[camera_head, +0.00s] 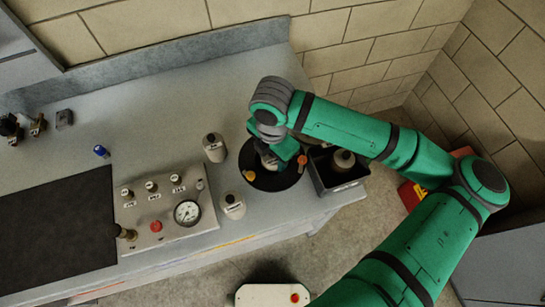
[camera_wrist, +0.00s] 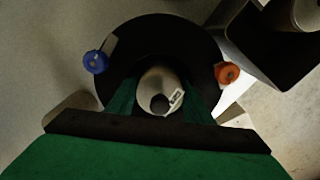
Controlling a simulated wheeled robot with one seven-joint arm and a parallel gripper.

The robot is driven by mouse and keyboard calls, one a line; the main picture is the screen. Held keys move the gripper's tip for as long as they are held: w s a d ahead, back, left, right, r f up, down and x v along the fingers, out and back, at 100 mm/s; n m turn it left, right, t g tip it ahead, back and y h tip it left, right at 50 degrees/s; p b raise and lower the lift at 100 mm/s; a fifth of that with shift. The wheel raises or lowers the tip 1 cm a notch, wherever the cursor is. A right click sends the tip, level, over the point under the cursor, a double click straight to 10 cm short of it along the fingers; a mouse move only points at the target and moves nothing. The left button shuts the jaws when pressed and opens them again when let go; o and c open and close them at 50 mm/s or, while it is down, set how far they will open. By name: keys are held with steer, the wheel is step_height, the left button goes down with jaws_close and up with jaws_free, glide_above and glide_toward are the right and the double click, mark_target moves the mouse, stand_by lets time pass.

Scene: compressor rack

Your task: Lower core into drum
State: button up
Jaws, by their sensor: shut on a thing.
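The core (camera_wrist: 152,80) is a pale grey cylinder with a small white label and a dark round spot on its near end. My gripper (camera_wrist: 160,100) is shut on it, with one green finger on each side. In the head view my gripper (camera_head: 272,158) points down over the drum (camera_head: 272,185), a round black vessel on the bench. In the wrist view the core lies within the outline of the drum (camera_wrist: 165,28). A blue knob (camera_wrist: 95,62) and an orange knob (camera_wrist: 228,73) sit at its sides. The core's lower end is hidden, so its depth cannot be told.
A dark open bin (camera_head: 340,182) holding a bottle (camera_head: 343,159) stands close right of the drum. Two pale bottles (camera_head: 214,147) (camera_head: 232,205) stand to the left. A gauge panel (camera_head: 165,212) lies further left. The bench's front edge is near.

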steer(key=shift+f, duration=0.4)
steer(key=shift+r, duration=0.1)
steer(key=shift+r, duration=0.25)
steer(key=o, duration=1.4)
steer(key=shift+c, duration=1.2)
steer(key=shift+w+r, duration=0.1)
steer(key=shift+r, duration=1.9)
steer(key=shift+o, duration=0.9)
steer(key=shift+r, duration=1.55)
